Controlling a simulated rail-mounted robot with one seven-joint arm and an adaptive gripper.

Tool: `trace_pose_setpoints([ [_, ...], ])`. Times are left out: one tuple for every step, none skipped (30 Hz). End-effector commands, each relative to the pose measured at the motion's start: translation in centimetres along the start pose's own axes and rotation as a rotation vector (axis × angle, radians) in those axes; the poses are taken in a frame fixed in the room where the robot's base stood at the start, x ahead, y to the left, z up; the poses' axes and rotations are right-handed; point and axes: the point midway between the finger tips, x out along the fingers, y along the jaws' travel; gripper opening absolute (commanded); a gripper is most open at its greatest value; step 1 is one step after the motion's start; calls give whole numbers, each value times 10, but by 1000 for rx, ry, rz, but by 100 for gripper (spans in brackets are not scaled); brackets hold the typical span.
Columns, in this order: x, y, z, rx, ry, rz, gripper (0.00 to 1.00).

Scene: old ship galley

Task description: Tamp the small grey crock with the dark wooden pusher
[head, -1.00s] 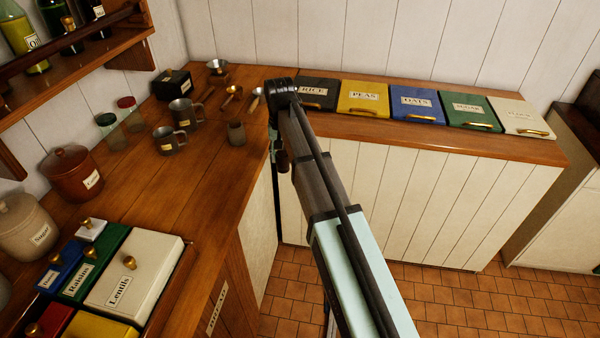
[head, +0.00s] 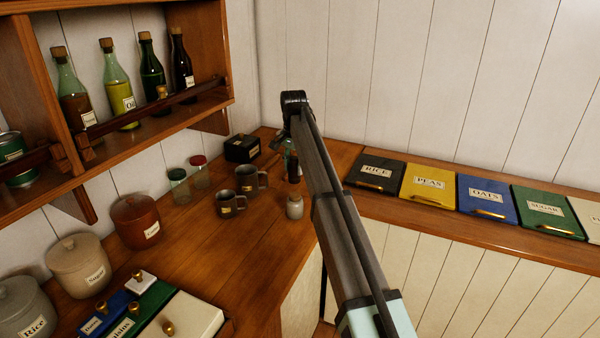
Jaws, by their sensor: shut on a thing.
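The small grey crock (head: 294,208) stands upright on the wooden counter, near its inner corner edge. My gripper (head: 292,158) is mostly hidden behind my own arm. It is shut on the dark wooden pusher (head: 294,173), which hangs roughly upright. In the picture the pusher's lower end shows just above the crock's mouth, with a small gap between them. I cannot tell from this view whether it is exactly over the opening.
Two dark mugs (head: 230,204) (head: 250,180), glass jars with green and red lids (head: 179,187) (head: 199,173) and a black box (head: 241,149) stand left of the crock. Labelled bins (head: 375,173) line the right counter. A bottle shelf (head: 150,118) overhangs the left. Counter in front is clear.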

Motion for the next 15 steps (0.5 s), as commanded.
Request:
trace_pose_setpoints([
  [4, 0, 0, 0, 0, 0, 2],
  [6, 0, 0, 0, 0, 0, 2],
  [9, 1, 0, 0, 0, 0, 2],
  [11, 1, 0, -1, 0, 0, 2],
  [14, 1, 0, -1, 0, 0, 2],
  [17, 1, 0, -1, 0, 1, 2],
  [20, 1, 0, -1, -1, 1, 2],
  [22, 1, 0, -1, -1, 1, 2],
  [26, 1, 0, -1, -1, 1, 2],
  [29, 1, 0, -1, 0, 1, 2],
  [32, 1, 0, -1, 0, 1, 2],
  [35, 1, 0, -2, 0, 0, 2],
  [38, 1, 0, -2, 0, 0, 2],
  [40, 1, 0, -2, 0, 0, 2],
  [42, 1, 0, -2, 0, 0, 2],
])
